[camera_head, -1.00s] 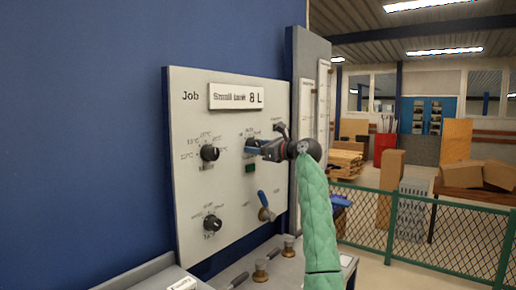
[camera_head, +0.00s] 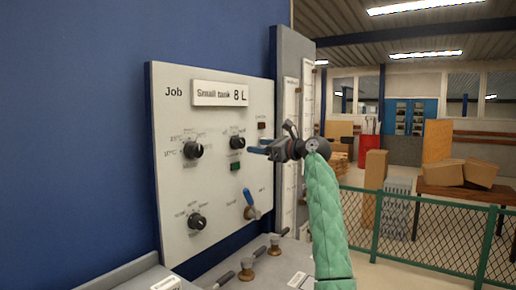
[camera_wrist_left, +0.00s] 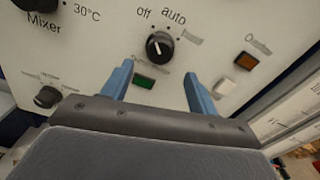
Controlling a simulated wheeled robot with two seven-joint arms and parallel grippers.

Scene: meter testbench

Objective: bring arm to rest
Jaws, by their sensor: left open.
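My left gripper (camera_head: 256,149) is open, its two blue fingers pointing at the white control panel (camera_head: 215,205). The green-sleeved arm comes up from the lower middle of the head view. In the left wrist view the fingers (camera_wrist_left: 160,82) stand apart with nothing between the tips. Beyond them is a black knob (camera_wrist_left: 159,46) marked "off" and "auto", which also shows in the head view (camera_head: 237,142) just left of the fingers. The gripper looks clear of this knob. A green indicator (camera_wrist_left: 144,81) shows between the fingers. My right gripper is not in view.
A blue-handled valve (camera_head: 251,204) sticks out low on the panel. Below it, a grey bench (camera_head: 262,279) carries brass fittings (camera_head: 246,271). A tall grey gauge board (camera_head: 291,60) stands just behind the gripper. A green mesh fence (camera_head: 425,238) runs along the right.

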